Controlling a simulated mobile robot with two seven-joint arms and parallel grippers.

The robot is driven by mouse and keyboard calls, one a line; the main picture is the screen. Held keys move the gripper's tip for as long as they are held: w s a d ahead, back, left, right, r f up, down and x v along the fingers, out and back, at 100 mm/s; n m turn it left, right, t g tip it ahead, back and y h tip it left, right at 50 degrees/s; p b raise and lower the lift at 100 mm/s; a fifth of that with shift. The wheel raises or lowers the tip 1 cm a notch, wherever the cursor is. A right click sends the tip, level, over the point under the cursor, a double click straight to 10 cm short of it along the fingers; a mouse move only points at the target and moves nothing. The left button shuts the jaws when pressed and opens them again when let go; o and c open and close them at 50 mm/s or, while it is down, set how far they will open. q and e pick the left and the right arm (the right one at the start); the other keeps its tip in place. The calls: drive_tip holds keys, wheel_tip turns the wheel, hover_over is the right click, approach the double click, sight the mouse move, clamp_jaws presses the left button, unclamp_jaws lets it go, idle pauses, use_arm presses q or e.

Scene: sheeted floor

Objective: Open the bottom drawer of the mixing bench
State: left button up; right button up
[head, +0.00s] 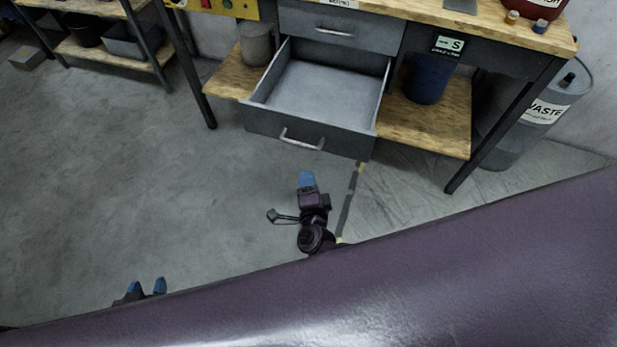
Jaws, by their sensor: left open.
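The mixing bench has a wooden top (420,12) and a dark frame. Its grey bottom drawer (325,85) is pulled well out, and its inside shows empty. The drawer's silver handle (302,141) is on its front face. The upper drawer (340,29) is shut. My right gripper (307,178) is just below the handle in the picture, apart from it and holding nothing visible. Its blue fingers overlap in this view, so their gap is hidden. My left gripper (147,289) is at the lower left, open and empty, far from the drawer; its arm is mostly hidden.
A lower wooden shelf (445,127) holds a blue bucket (428,80) right of the drawer and a grey pot (256,43) left of it. A waste drum (520,130) stands at the right. The concrete floor (120,180) at left is clear.

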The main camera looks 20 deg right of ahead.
drive_tip(key=shift+s, duration=0.1)
idle(0.8)
wheel_tip(320, 180, up, 6)
drive_tip(key=n+g+y, duration=0.1)
drive_tip(key=n+y, duration=0.5)
drive_tip(key=n, duration=0.6)
drive_tip(key=s+d+n+g+h, duration=0.3)
drive_tip(key=s+d+n, duration=0.4)
drive_tip(key=s+d, duration=0.8)
drive_tip(key=s+g, duration=0.1)
drive_tip(key=s, duration=0.3)
drive_tip(key=shift+d, duration=0.25)
drive_tip(key=shift+h, duration=0.3)
